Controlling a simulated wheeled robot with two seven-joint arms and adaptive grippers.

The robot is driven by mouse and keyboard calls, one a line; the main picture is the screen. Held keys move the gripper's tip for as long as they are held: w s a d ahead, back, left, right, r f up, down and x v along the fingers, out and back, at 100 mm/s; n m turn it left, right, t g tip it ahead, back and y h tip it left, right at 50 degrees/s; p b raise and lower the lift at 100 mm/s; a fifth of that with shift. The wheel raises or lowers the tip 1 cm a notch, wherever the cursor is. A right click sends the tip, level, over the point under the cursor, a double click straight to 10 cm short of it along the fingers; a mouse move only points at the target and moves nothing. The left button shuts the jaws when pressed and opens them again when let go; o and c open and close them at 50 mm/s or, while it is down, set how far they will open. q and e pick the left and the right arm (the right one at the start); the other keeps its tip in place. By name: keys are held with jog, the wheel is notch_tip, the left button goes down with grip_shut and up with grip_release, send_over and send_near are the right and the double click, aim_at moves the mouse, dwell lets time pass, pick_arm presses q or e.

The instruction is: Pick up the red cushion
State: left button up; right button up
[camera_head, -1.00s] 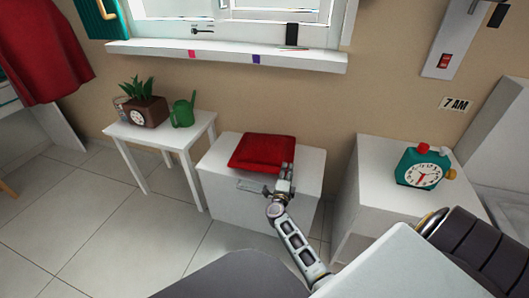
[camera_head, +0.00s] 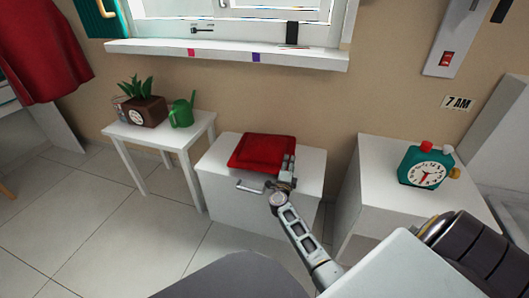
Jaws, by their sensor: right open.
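The red cushion (camera_head: 262,150) lies flat on top of a white chest (camera_head: 219,165) below the window. My right gripper (camera_head: 285,170) is at the cushion's right front corner, with its fingers pointing away from me. It is open, and part of the cushion's corner is hidden behind it. I cannot tell whether the fingers touch the cushion. My left gripper is not in view.
A white side table (camera_head: 147,133) with a planter and green watering can (camera_head: 181,113) stands to the left. A white cabinet (camera_head: 372,160) with a teal clock (camera_head: 426,167) stands to the right. The windowsill (camera_head: 220,54) juts out above.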

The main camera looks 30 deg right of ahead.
grip_shut()
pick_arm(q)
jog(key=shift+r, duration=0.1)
pick_arm(e)
jog(key=shift+r, duration=0.2)
dwell(0.4)
